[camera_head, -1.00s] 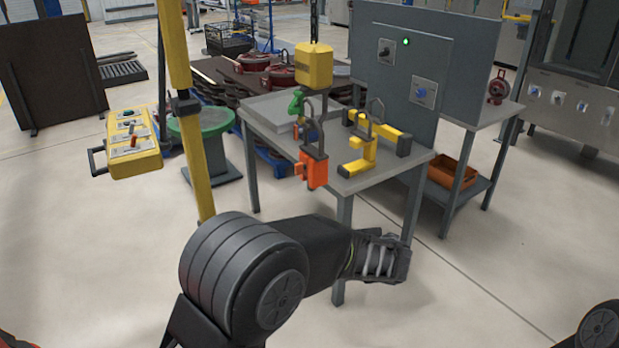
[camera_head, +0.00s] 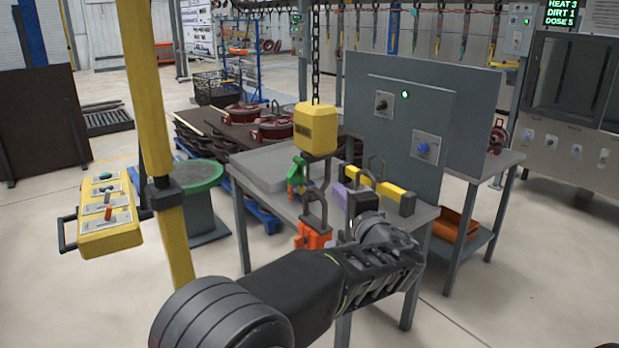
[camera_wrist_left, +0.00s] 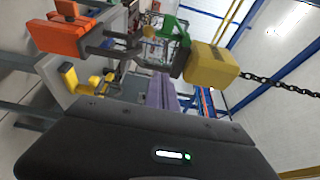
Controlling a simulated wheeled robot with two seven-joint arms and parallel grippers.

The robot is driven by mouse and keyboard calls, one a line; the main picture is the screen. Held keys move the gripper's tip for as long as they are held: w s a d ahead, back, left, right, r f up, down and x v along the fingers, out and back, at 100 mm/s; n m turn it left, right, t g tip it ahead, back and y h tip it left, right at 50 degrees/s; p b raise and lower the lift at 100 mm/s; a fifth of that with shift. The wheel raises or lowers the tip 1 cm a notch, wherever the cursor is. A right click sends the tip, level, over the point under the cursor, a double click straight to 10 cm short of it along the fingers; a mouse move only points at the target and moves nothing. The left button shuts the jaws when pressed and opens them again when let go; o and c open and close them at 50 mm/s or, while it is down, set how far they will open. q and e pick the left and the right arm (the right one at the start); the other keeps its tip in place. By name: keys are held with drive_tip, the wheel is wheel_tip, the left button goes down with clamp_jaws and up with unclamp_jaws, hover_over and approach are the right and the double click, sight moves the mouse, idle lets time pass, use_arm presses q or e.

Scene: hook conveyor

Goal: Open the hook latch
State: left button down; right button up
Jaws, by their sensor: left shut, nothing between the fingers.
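A yellow hoist block (camera_head: 316,128) hangs on a chain, with a dark grey hook (camera_head: 313,205) below it. The green latch (camera_head: 297,172) is on the hook's left side; it also shows in the left wrist view (camera_wrist_left: 174,28). An orange block (camera_head: 313,238) hangs at the hook's lower end. My left gripper (camera_head: 340,192) has purple fingers, is shut and empty, and is just right of the hook, apparently apart from it. Its purple fingers (camera_wrist_left: 161,92) point toward the hook in the left wrist view. My right gripper is out of view.
A grey table (camera_head: 262,168) stands under the hook, with a yellow bracket (camera_head: 380,184) on it near my left gripper. A grey panel (camera_head: 462,125) rises behind. A yellow post (camera_head: 158,150) and a yellow control box (camera_head: 108,215) stand left.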

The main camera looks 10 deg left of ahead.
use_arm(q)
drive_tip(key=shift+w, duration=0.1)
drive_tip(key=p+x, duration=0.4)
drive_tip(key=x, duration=0.5)
drive_tip(key=shift+w+a+r, duration=0.1)
drive_tip(key=shift+w+a, duration=0.15)
drive_tip(key=shift+a, duration=0.3)
drive_tip(key=s+a, duration=0.1)
drive_tip(key=s+a+p, duration=0.1)
drive_tip(key=shift+s, duration=0.4)
